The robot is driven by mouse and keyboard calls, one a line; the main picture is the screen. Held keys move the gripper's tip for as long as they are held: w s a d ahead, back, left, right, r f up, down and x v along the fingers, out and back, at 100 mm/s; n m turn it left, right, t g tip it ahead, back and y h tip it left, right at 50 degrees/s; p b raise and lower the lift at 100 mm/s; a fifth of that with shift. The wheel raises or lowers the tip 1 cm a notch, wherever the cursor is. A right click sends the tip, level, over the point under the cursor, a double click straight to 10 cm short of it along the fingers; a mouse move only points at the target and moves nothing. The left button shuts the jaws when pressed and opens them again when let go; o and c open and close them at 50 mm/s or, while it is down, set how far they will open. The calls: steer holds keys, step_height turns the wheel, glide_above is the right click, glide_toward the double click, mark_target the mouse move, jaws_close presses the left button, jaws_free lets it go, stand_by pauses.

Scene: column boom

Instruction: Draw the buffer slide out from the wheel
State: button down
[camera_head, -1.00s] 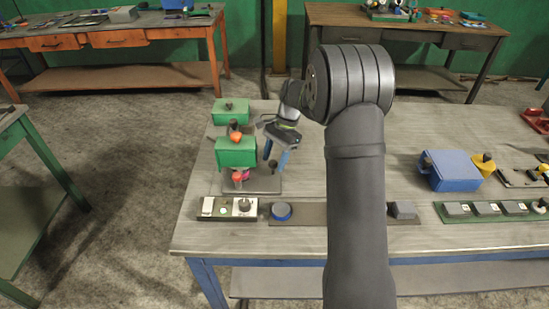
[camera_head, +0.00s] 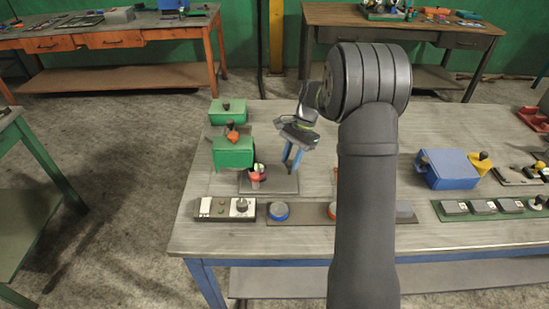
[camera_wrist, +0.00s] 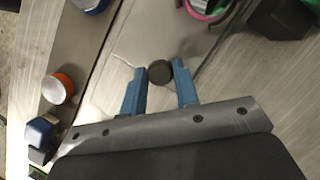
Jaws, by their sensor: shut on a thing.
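The grey slide plate (camera_head: 284,184) lies on the bench at the right foot of a green machine box (camera_head: 233,153), partly out from it. A small red and pink round part (camera_head: 257,174) sits at the plate's left; its pink rim also shows in the wrist view (camera_wrist: 207,10). I cannot tell for sure which part is the wheel. My gripper (camera_head: 291,165) stands over the plate with its blue fingers pointing down. In the wrist view the fingers (camera_wrist: 160,82) are shut on a round dark knob (camera_wrist: 160,73), one on each side. In the head view the fingers hide the knob.
In front lie a switch panel (camera_head: 222,209) and a strip with a blue button (camera_head: 279,211) and an orange button (camera_head: 332,211). A second green box (camera_head: 227,112) stands behind. A blue box (camera_head: 447,169) stands right of my arm. The bench has bare room right of the plate.

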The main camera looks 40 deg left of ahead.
steer(key=w+d, duration=0.6)
steer(key=c, duration=1.1)
jaws_free()
steer(key=shift+d, duration=0.1)
steer(key=v, duration=1.7)
steer(key=shift+r, duration=0.3)
